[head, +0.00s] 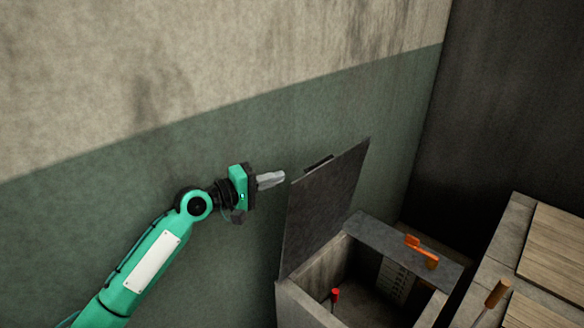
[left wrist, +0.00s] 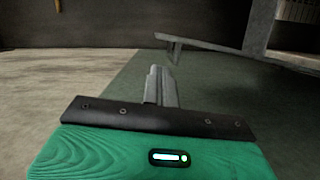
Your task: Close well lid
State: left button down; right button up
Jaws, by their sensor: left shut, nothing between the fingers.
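The well lid (head: 325,203) is a dark grey panel. In the head view it stands raised, nearly upright, on the left side of the open grey well box (head: 309,307). In the left wrist view the closed fingers (left wrist: 166,72) point forward. The lid's edge and handle (left wrist: 175,50) show beyond them at the upper right. My right gripper is not in view.
A red-handled item (head: 335,295) and a pale slotted piece (head: 396,281) are inside the well. An orange handle (head: 421,251) is on the well's back ledge. At right are wooden panels (head: 548,245) and an orange-brown handle (head: 497,293). A green and beige wall (head: 150,150) stands behind.

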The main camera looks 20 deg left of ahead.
aim_at(305, 170)
pick_arm(q)
jog(key=p+x, duration=0.2)
jog(key=x, duration=0.7)
jog(key=shift+p, duration=0.35)
jog(key=shift+s, duration=0.15)
jog(key=shift+d, duration=0.2)
